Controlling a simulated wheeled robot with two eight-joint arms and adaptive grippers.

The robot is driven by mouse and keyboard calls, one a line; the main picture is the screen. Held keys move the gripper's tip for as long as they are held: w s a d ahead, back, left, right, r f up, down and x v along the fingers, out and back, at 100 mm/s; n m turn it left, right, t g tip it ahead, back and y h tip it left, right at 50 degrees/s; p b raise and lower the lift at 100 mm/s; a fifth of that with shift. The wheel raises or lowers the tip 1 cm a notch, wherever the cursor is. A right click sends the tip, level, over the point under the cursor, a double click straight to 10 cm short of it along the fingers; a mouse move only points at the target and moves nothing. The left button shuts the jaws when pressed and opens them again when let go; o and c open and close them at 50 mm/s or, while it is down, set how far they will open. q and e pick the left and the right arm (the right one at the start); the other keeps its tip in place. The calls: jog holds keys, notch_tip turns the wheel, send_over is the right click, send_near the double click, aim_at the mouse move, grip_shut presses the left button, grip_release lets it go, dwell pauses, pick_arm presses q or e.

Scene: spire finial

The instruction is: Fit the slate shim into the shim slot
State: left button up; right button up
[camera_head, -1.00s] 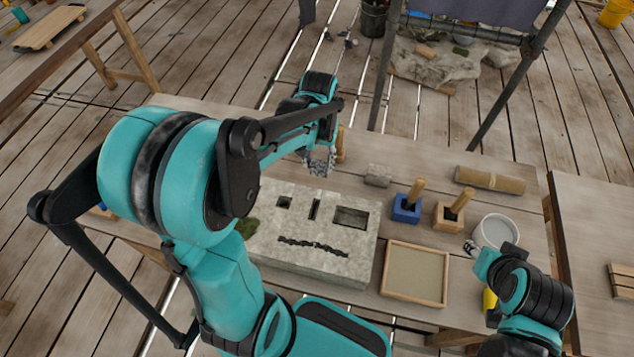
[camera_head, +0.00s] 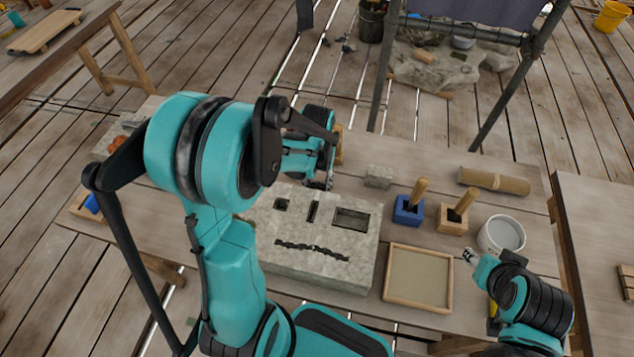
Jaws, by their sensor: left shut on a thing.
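The pale stone block (camera_head: 355,268) lies on the workbench, with a square hole, a narrow upright slot (camera_head: 313,211), a wider rectangular pocket and a jagged crack in its top. The narrow slot looks like the shim slot.
Behind and right of the block are a small grey stone (camera_head: 378,176), a blue block with a wooden peg (camera_head: 408,210), a wooden one (camera_head: 453,219) and a rolled sheet (camera_head: 494,181). A framed tray (camera_head: 419,278) and white bowl (camera_head: 501,234) stand right.

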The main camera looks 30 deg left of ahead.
pick_arm(q)
jog(key=shift+f, duration=0.2)
jog(key=o, duration=1.2)
jog(key=shift+c, duration=0.2)
jog(key=shift+r, duration=0.15)
